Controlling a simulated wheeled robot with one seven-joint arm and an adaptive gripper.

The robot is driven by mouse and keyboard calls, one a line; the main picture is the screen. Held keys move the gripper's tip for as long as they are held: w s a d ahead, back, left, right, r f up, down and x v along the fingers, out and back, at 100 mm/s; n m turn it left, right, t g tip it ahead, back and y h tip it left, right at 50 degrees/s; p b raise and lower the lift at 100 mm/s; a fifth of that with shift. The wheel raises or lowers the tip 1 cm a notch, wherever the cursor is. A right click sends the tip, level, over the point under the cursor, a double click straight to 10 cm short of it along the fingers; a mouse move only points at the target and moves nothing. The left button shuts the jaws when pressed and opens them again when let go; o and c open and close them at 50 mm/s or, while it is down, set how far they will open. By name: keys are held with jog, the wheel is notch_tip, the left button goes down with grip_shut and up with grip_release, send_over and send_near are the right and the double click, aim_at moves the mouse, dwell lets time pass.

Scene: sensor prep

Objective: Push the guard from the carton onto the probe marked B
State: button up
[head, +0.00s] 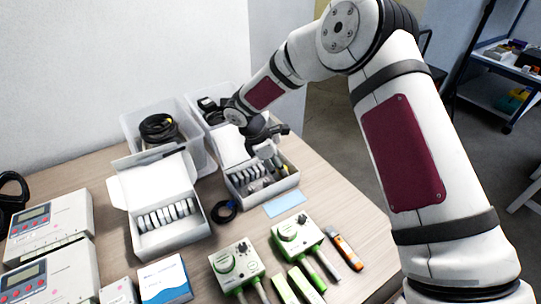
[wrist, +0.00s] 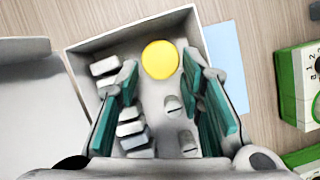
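The open carton (head: 290,184) stands on the table under my gripper (head: 268,152). In the wrist view the carton (wrist: 190,22) holds a round yellow piece (wrist: 160,60), several pale blocks (wrist: 132,128) and two grey slotted pieces (wrist: 172,106). I cannot tell for certain which piece is the guard. My gripper (wrist: 160,78) is open, with teal-padded fingers on either side of the yellow piece and a gap visible at each side. Two green-and-white units (head: 236,262) (head: 297,234) stand at the front, with grey probe-like rods (head: 326,266) beside them. No letter B is readable.
A second open carton (head: 168,240) with several blocks stands to the left. Clear bins (head: 205,158) stand behind. A pale blue sheet (head: 285,202) lies before the carton, a black cable coil (head: 224,211) beside it. An orange tool (head: 346,252) lies near the right edge.

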jog(key=shift+x, duration=1.35)
jog(key=c, duration=0.7)
jog(key=shift+c, duration=0.3)
jog(key=shift+r, duration=0.15)
jog(key=shift+r+p, duration=0.6)
jog(key=shift+r, duration=1.75)
